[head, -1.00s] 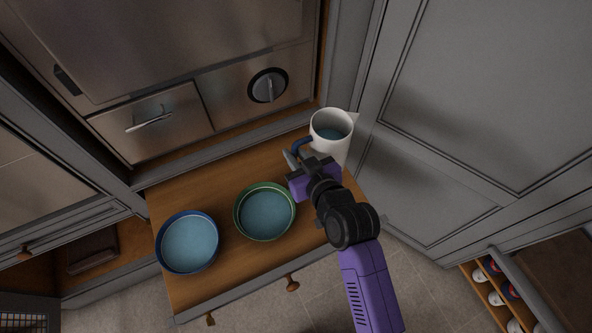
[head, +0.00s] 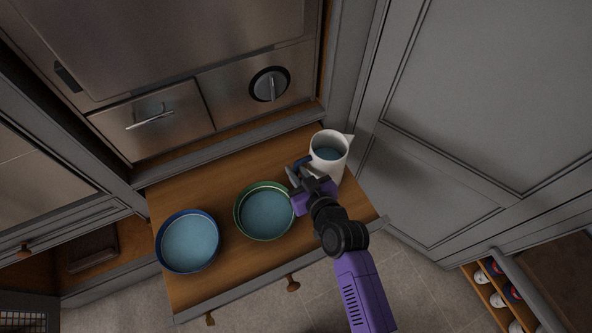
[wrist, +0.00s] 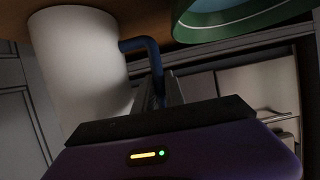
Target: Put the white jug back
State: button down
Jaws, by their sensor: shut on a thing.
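The white jug (head: 330,157) stands upright, or nearly so, at the right back of the wooden bench top, with blue liquid inside and its spout to the right. In the wrist view the jug (wrist: 80,65) fills the left side, and its blue handle (wrist: 150,52) runs down between my fingers. My gripper (head: 302,172) is at the left of the jug, shut on the handle. A green-rimmed bowl (head: 266,212) and a blue-rimmed bowl (head: 189,242) hold blue liquid.
The bench top (head: 225,180) is clear behind the bowls. A steel appliance with a dial (head: 270,84) stands behind it. A grey panelled door (head: 470,90) is close on the right. The green-rimmed bowl is just left of my gripper.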

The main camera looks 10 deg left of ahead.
jog(key=shift+w+b, duration=0.1)
jog(key=shift+b, duration=0.2)
jog(key=c, duration=1.4)
grip_release()
jog(key=shift+f, duration=0.15)
jog(key=shift+s+r+p, duration=0.2)
jog(key=shift+r+p, duration=0.05)
jog(key=shift+p, duration=0.1)
jog(key=b+v, duration=0.1)
jog(key=v, duration=1.1)
jog(key=shift+b, duration=0.4)
jog(key=shift+d+f, duration=0.15)
